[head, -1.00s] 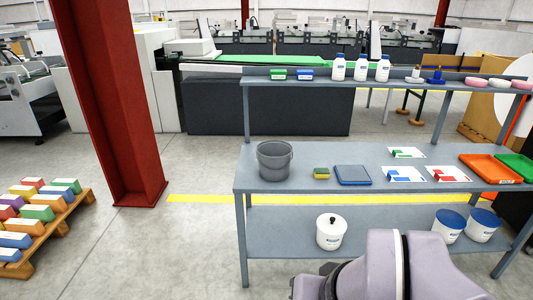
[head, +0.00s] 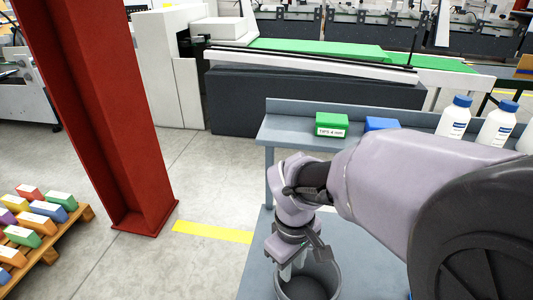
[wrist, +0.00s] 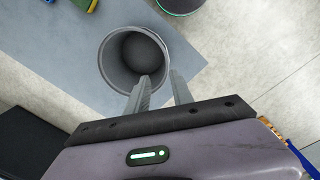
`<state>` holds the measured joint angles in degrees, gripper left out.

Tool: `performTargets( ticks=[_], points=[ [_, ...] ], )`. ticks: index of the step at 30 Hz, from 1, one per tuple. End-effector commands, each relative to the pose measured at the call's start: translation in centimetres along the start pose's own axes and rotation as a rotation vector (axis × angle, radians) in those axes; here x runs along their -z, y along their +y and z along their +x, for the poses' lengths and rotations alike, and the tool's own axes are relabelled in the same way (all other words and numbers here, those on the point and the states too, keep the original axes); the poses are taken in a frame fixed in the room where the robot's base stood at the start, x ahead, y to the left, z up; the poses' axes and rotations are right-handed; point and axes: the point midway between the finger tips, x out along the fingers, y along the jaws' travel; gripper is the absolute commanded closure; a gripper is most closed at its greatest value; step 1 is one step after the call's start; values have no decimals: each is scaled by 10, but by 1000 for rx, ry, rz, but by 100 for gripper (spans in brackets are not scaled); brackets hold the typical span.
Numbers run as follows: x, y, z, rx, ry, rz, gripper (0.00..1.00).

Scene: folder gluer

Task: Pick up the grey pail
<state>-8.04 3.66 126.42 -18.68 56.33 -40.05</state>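The grey pail (head: 325,277) stands upright on the grey workbench top, partly hidden behind my arm in the head view. In the wrist view I look down into the open, empty-looking pail (wrist: 118,62). My gripper (wrist: 160,76) is open at the pail's rim, its two fingers apart. One finger overlaps the rim and the other lies just outside it in the wrist view. Whether a finger touches the wall I cannot tell. In the head view my gripper (head: 288,264) points down at the pail's left side.
The workbench's upper shelf holds a green box (head: 331,125), a blue box (head: 381,124) and white bottles (head: 454,120). A red column (head: 105,120) stands to the left. A sponge (wrist: 85,4) shows on the bench.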

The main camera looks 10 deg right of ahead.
Motion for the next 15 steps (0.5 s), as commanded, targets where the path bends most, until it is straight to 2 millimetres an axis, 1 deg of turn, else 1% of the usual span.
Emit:
performTargets(
  ticks=[2, 5, 6, 9, 12, 15],
  points=[
    [0, 0, 7, 0, -5, -11, 72],
    [0, 0, 35, 1, -9, -12, 72],
    [0, 0, 48, 1, -9, -12, 72],
    [0, -1, 80, 2, -8, -10, 72],
    [0, -1, 106, 1, -7, -11, 72],
    [0, 0, 120, 1, -6, -9, 72]
  ],
)
